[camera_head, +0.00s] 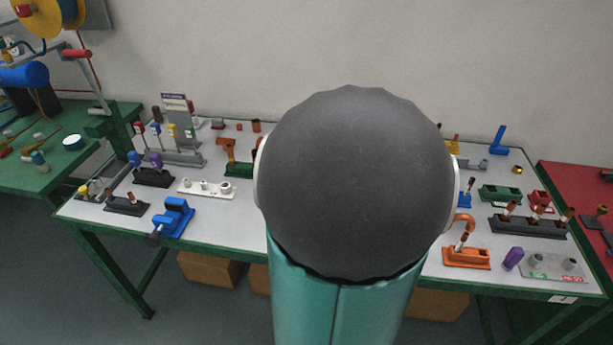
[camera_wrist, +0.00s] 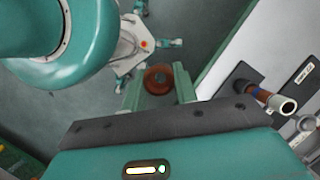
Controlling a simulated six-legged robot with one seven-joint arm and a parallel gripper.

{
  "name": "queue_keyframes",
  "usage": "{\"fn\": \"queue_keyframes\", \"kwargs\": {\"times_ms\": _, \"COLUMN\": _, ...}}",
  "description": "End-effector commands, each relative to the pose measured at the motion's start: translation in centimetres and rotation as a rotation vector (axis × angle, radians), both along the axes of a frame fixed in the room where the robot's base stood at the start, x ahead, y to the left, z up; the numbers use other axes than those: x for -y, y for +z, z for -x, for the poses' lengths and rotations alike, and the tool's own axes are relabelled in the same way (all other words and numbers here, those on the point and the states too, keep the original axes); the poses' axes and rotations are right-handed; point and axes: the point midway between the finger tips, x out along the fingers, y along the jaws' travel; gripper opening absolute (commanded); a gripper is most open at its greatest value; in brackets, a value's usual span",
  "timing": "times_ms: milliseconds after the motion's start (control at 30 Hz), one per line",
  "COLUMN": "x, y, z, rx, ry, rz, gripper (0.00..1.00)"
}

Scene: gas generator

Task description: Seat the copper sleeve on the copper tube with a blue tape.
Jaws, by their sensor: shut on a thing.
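My gripper (camera_wrist: 159,84) shows in the wrist view with its two green fingers shut on the copper sleeve (camera_wrist: 158,79), a short reddish-brown ring. The sleeve is held over the floor, to the left of the white tabletop edge. The sleeve is apart from this tube. In the head view my arm hides the gripper and sleeve, and I cannot tell which tube there carries the tape.
The white-topped table (camera_head: 228,223) holds several fixtures. A blue fixture (camera_head: 174,219) and dark block (camera_head: 126,205) are at left. An orange fixture (camera_head: 466,257) and dark multi-tube rack (camera_head: 527,226) are at right. My arm hides the table's middle.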

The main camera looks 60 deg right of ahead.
Motion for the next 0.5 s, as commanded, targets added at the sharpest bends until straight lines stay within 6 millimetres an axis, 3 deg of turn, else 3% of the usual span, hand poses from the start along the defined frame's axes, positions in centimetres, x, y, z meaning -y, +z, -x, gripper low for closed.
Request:
{"fn": "queue_keyframes", "kwargs": {"times_ms": 267, "x": -4.5, "y": -3.0, "z": -6.7, "rx": -0.001, "ry": 0.35, "rz": -0.004, "gripper": 0.12}}
{"fn": "queue_keyframes", "kwargs": {"times_ms": 500, "x": -10.3, "y": -7.0, "z": -15.5, "rx": -0.001, "ry": 0.813, "rz": -0.004, "gripper": 0.12}}
